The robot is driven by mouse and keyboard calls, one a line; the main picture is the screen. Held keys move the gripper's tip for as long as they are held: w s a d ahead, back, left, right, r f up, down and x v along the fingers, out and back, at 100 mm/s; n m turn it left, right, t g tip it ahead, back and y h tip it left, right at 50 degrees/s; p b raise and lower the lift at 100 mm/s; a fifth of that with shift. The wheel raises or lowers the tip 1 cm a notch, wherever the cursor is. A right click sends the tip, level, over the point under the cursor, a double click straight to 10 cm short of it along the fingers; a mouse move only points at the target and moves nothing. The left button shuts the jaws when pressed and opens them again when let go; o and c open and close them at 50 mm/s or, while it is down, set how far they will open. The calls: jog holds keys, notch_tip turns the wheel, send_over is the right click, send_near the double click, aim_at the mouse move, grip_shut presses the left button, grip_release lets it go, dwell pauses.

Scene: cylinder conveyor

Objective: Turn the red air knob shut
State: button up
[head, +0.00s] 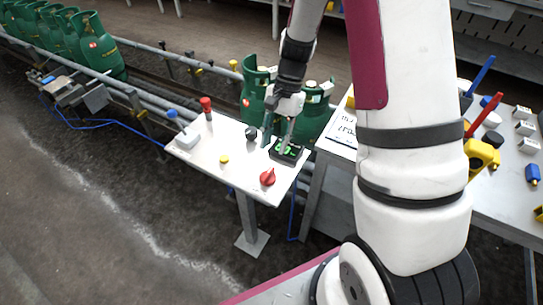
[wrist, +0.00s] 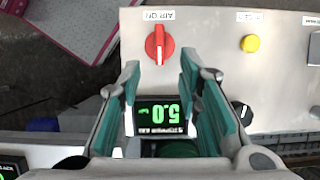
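The red air knob (head: 267,178) sits on the near right corner of the pale control panel (head: 205,150). In the wrist view the red knob (wrist: 160,45) is a round dial with a raised grip bar lying along the picture's vertical. A label reading "AIR ON" (wrist: 158,15) shows upside down beside it. My gripper (head: 278,132) is over the panel's far right part, above the black display (head: 289,152). In the wrist view my gripper (wrist: 160,66) has its two green-padded fingers wide apart with nothing held. The knob lies just beyond the fingertips, apparently untouched.
A cluttered table (head: 500,180) is at right.

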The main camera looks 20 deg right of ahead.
jog(key=v, duration=0.2)
jog(key=shift+w+d+r, duration=0.1)
jog(key=shift+d+r, duration=0.1)
jog(key=shift+r, duration=0.15)
jog(key=s+a+r+n+t+h, duration=0.1)
jog(key=s+a+r+n, duration=0.2)
jog(key=r, duration=0.5)
jog(key=s+r+n+t+h, duration=0.1)
jog(key=s+r+n+t, duration=0.1)
jog(key=s+r, duration=0.4)
jog(key=s+r+n+t+h+p, duration=0.1)
jog(key=s+r+n+t, duration=0.2)
jog(key=s, duration=0.9)
notch_tip(320, 180, up, 5)
jog(key=a+n, duration=0.1)
jog(key=n, duration=0.2)
jog(key=shift+s+t+h, duration=0.3)
jog(key=shift+t, duration=0.1)
